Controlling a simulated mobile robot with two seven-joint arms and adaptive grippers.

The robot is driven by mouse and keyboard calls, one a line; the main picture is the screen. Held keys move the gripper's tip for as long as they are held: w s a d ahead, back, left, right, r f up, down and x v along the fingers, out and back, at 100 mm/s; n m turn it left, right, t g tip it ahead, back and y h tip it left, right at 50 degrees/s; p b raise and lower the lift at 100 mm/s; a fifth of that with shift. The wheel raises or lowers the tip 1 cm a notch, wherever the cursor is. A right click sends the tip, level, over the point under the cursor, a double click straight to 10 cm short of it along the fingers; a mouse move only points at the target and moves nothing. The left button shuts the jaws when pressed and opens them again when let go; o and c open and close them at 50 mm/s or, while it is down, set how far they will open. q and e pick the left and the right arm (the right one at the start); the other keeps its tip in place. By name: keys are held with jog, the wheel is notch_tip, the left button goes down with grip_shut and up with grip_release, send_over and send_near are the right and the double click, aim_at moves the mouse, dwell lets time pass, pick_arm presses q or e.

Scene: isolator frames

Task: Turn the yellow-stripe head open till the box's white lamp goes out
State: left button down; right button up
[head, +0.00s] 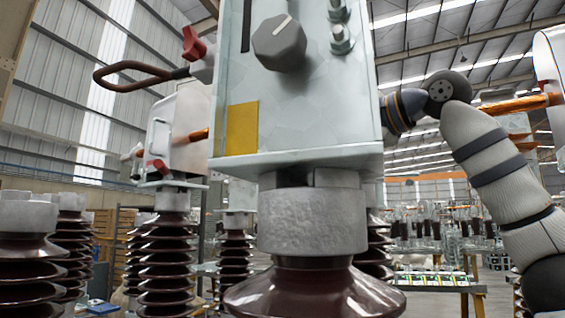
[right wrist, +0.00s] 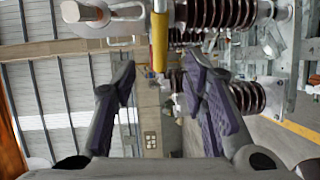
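A grey metal box (head: 312,100) stands on a brown ribbed insulator (head: 318,285) close in front of me in the head view. It carries a grey knob (head: 280,42) with a pale stripe and a yellow patch (head: 241,128) at its lower left. I cannot make out a lit white lamp. My right arm comes in from the right and its gripper is hidden behind the box there. In the right wrist view my right gripper (right wrist: 159,67) is open and empty, with a yellow bar (right wrist: 159,42) beyond and between its fingertips. Whether this bar is the head's stripe, I cannot tell. My left gripper is out of view.
A brown cable loop (head: 120,77) with a red clamp (head: 193,43) juts left from the box. More ribbed insulators (head: 165,255) stand behind on the left. A copper-coloured bar (head: 515,103) lies near my right arm. Dark insulators (right wrist: 215,12) cross the wrist view's top.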

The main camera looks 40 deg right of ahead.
jog(key=w, duration=0.4)
jog(key=w+a, duration=0.1)
jog(key=w, duration=0.2)
jog(key=w+f, duration=0.1)
jog(key=w, duration=0.3)
jog(key=shift+w+a+f, duration=0.1)
jog(key=shift+w+a, duration=0.15)
jog(key=shift+w, duration=0.05)
grip_shut()
